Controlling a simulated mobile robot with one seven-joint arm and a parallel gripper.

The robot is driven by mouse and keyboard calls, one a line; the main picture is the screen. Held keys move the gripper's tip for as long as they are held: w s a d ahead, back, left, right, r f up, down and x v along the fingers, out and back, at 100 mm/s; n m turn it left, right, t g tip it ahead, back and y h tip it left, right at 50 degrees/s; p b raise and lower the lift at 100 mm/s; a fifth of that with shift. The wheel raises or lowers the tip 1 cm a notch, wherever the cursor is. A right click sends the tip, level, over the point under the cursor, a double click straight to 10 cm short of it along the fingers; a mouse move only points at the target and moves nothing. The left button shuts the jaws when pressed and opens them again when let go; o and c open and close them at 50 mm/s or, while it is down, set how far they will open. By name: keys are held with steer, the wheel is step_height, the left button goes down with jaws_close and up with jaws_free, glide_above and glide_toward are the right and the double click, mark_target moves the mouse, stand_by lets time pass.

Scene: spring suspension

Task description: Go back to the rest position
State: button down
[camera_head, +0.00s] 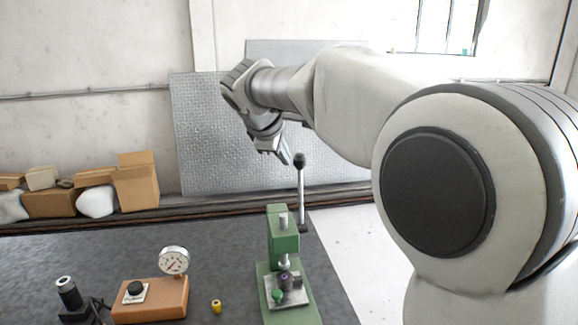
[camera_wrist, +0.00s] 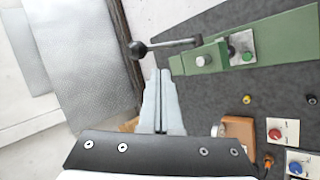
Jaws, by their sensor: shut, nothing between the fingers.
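My gripper (camera_head: 283,152) hangs in the air at the end of my arm, up and a little left of the green press's lever. In the wrist view my gripper (camera_wrist: 161,72) has its two fingers together with nothing between them. The green press (camera_head: 284,243) stands upright on the dark table, with its black-knobbed lever (camera_head: 301,185) raised. The press (camera_wrist: 270,46) and the lever knob (camera_wrist: 138,49) also show in the wrist view, beyond the fingertips. I cannot tell exactly how far the fingers are from the knob.
The dark table (camera_head: 95,257) carries an orange-brown block (camera_head: 160,303) with a dial gauge (camera_head: 174,261), a small yellow part (camera_head: 216,306) and a black device (camera_head: 70,293). Cardboard boxes (camera_head: 137,184) lie behind at the left. Grey metal sheets (camera_head: 215,140) lean against the wall.

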steer(key=s+d+f+m+g+y, duration=0.1)
steer(key=s+d+m, duration=0.4)
steer(key=s, duration=0.5)
steer(key=s+d+f+m+g, duration=0.1)
steer(key=s+d+m, duration=0.1)
steer(key=s+d, duration=0.55)
steer(key=s+d+f+m+y, duration=0.1)
steer(key=s+f+m, duration=0.2)
steer(key=s+f, duration=0.2)
steer(key=s+d+f+m+y, duration=0.1)
steer(key=s+f+m, duration=0.3)
steer(key=s, duration=0.7)
steer(key=shift+d+f+m, duration=0.2)
steer(key=shift+f+m, duration=0.1)
steer(key=shift+f, duration=0.25)
